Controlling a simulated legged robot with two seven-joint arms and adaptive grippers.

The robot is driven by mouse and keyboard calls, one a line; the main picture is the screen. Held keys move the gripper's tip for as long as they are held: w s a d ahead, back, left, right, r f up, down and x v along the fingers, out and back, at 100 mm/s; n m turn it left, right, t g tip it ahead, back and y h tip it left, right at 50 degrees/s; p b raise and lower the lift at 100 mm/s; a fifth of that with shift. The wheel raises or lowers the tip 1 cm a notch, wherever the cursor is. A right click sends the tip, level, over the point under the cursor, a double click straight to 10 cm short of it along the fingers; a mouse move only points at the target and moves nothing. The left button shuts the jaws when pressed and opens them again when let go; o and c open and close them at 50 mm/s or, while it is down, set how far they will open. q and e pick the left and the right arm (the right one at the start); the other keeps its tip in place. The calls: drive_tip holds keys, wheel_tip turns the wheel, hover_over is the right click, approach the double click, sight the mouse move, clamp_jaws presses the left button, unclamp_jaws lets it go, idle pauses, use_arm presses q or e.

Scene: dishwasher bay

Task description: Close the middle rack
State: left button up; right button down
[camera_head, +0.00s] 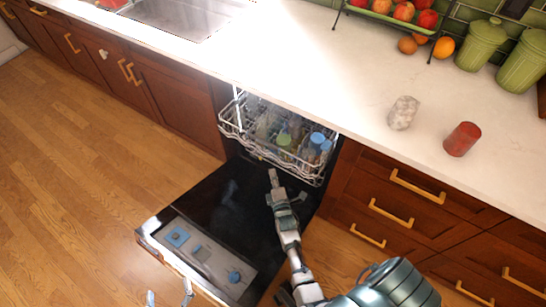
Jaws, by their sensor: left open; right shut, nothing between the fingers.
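The middle rack (255,150) is a pale wire rack holding several glasses and cups, some blue and green. It juts out of the dishwasher under the counter, above the lowered door. My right gripper (273,175) is shut and empty, with its tip just in front of the rack's front side; I cannot tell whether it touches. My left gripper (169,296) shows only its fingertips at the bottom edge, open and apart, by the door's outer edge. The rack's back part is hidden under the counter.
The black dishwasher door (232,205) lies lowered over the wooden floor, with a dispenser panel (205,252) on it. Drawers (400,205) stand close on the right. The counter (290,65) above carries a stone-like cup (403,113) and a red can (462,139).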

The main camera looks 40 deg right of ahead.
drive_tip(key=w+d+b, duration=0.1)
drive_tip(key=w+d, duration=0.1)
drive_tip(key=w, duration=0.1)
drive_tip(key=w+d+b, duration=0.2)
drive_tip(key=w+d, duration=0.1)
drive_tip(key=shift+w+d+b, duration=0.2)
drive_tip(key=shift+d+b, duration=0.1)
drive_tip(key=shift+d, duration=0.05)
use_arm(q)
wheel_tip(320, 180, up, 10)
drive_tip(key=t+h, duration=0.1)
drive_tip(key=t, duration=0.7)
drive_tip(key=shift+s+d+f+n+h, duration=0.15)
drive_tip(key=shift+d+f+n+h, duration=0.15)
drive_tip(key=shift+d+h, duration=0.1)
use_arm(e)
drive_tip(key=shift+a+r, duration=0.1)
use_arm(q)
drive_tip(key=shift+a, duration=0.1)
